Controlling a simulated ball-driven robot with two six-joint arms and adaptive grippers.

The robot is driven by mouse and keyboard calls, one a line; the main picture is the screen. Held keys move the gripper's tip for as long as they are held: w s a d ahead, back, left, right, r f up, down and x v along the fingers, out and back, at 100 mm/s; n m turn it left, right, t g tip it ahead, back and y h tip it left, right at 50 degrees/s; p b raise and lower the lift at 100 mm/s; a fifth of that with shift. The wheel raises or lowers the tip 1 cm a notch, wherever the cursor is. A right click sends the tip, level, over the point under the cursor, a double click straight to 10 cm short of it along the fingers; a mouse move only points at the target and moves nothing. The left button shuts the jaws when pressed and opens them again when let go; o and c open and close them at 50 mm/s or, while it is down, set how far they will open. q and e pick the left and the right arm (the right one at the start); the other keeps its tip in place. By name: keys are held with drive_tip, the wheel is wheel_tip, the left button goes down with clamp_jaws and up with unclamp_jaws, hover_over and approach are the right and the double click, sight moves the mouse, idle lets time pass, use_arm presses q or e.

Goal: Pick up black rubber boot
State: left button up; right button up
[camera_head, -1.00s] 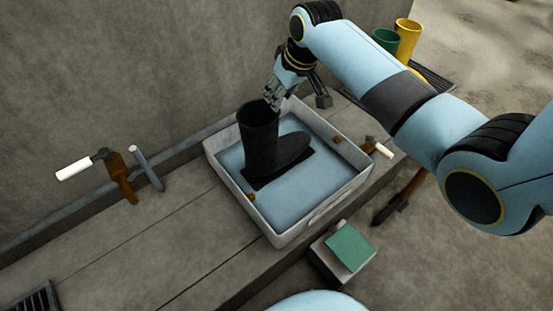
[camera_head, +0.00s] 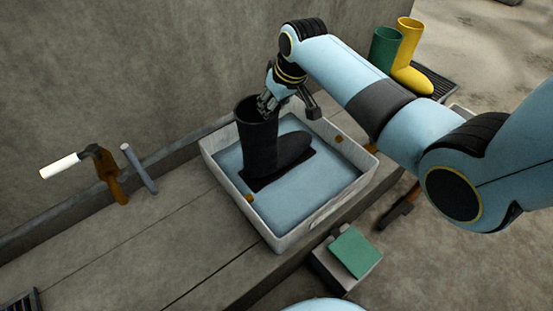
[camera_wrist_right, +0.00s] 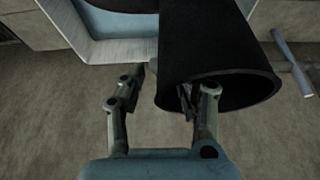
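The black rubber boot (camera_head: 262,150) stands upright in a white-walled tray (camera_head: 284,240) with a blue floor, its toe pointing right. My right gripper (camera_head: 266,104) is at the top rim of its shaft. In the right wrist view the boot (camera_wrist_right: 205,40) shows its dark opening. My right gripper (camera_wrist_right: 162,88) is open there, one finger outside the shaft at left and the other at the opening, with the rim between them. Whether either finger touches the rubber cannot be told. My left gripper is not in view.
A green boot (camera_head: 385,48) and a yellow boot (camera_head: 408,60) stand at the back right. A white-handled tool (camera_head: 62,166) and a grey rod (camera_head: 140,168) lie left of the tray. A green block (camera_head: 355,252) is in front. A concrete wall (camera_head: 120,70) rises behind.

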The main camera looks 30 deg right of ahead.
clamp_jaws()
idle(0.3)
drive_tip(key=shift+r, duration=0.15)
